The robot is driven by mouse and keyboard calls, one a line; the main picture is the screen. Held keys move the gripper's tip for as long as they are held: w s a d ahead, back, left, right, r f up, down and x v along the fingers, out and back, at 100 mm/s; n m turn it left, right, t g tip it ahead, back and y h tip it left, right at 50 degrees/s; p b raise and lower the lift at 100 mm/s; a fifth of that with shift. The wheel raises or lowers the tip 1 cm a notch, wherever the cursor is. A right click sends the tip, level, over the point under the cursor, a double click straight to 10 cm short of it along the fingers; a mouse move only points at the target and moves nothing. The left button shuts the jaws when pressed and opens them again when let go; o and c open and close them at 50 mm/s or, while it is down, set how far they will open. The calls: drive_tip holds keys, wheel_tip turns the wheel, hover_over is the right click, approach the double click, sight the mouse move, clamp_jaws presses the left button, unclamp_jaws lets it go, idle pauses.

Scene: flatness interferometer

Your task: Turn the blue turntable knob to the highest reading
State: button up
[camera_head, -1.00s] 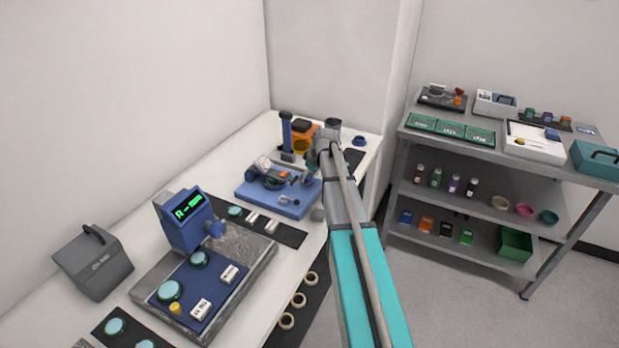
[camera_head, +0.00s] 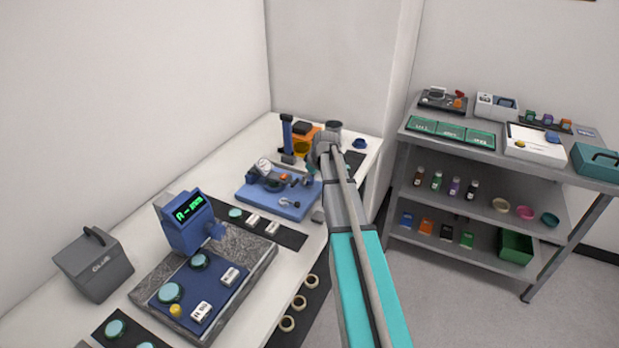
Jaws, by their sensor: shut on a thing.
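My gripper (camera_head: 308,178) is small and mostly hidden there. It is shut at the turntable part of the fixture, on what appears to be the blue turntable knob, though the knob itself is covered. A blue display unit (camera_head: 184,224) at the left shows green characters too small to read in full.
The display unit stands on a grey stone plate (camera_head: 258,258) with round pale discs. A grey box (camera_head: 93,262) is at the left. A blue post (camera_head: 287,132) and an orange block (camera_head: 303,139) stand behind the fixture. A loaded grey shelf (camera_head: 398,176) stands to the right.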

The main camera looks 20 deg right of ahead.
drive_tip(key=shift+m, duration=0.3)
drive_tip(key=m+h, duration=0.1)
drive_tip(key=m, duration=0.2)
drive_tip(key=m+h, duration=0.1)
drive_tip(key=m, duration=0.1)
drive_tip(key=shift+a+m+t, duration=0.1)
drive_tip(key=shift+m+t, duration=0.2)
drive_tip(key=shift+m, duration=0.1)
drive_tip(key=m+g+h, duration=0.1)
drive_tip(key=m+h, duration=0.1)
drive_tip(key=m, duration=0.3)
drive_tip(key=o, duration=1.2)
drive_tip(key=shift+c, duration=0.2)
drive_tip(key=shift+r, duration=0.15)
